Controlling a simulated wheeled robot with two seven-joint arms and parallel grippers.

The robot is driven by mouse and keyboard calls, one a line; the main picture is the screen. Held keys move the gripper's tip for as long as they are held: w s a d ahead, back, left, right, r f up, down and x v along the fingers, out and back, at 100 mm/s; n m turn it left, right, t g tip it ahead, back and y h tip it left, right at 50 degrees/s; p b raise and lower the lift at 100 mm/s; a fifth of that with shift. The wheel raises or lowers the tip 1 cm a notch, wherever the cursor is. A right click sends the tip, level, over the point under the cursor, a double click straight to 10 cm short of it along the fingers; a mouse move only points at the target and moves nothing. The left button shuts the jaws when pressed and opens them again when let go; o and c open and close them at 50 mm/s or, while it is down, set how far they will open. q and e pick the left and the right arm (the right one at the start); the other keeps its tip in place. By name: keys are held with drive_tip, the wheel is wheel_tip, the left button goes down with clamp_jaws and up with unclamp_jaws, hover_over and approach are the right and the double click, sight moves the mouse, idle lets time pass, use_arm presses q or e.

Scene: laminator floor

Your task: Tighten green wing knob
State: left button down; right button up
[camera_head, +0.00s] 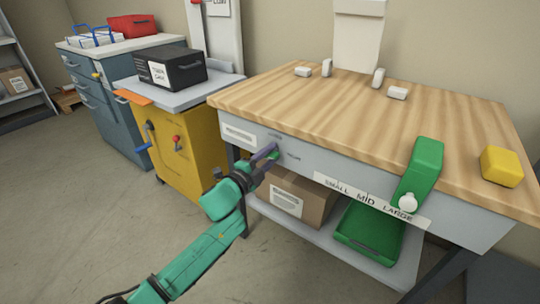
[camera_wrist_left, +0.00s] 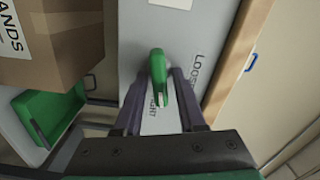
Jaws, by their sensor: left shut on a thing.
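The green wing knob (camera_wrist_left: 158,72) sits on the grey front panel of the workbench, between the words LOOSE and TIGHT in the left wrist view. A small part of the knob (camera_head: 275,155) also shows in the head view, mostly hidden by the fingers. My left gripper (camera_head: 268,151) reaches the panel from the left, and its purple fingers are shut on the knob. In the left wrist view the left gripper (camera_wrist_left: 162,85) has one finger on each side of the knob. My right gripper is not in view.
The wooden benchtop (camera_head: 340,105) holds small white pieces, a yellow block (camera_head: 501,166) and a green block (camera_head: 424,165) over a SMALL, MID, LARGE scale. Below are a cardboard box (camera_head: 300,197) and a green bin (camera_head: 368,235). A yellow cabinet (camera_head: 190,150) stands left; floor left of my arm is clear.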

use_arm(q)
drive_tip(key=shift+f+m, duration=0.2)
drive_tip(key=shift+m, duration=1)
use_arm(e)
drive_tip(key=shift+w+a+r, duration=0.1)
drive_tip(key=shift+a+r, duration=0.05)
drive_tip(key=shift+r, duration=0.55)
use_arm(q)
drive_tip(key=shift+m, duration=0.3)
drive_tip(key=c, duration=0.8)
unclamp_jaws()
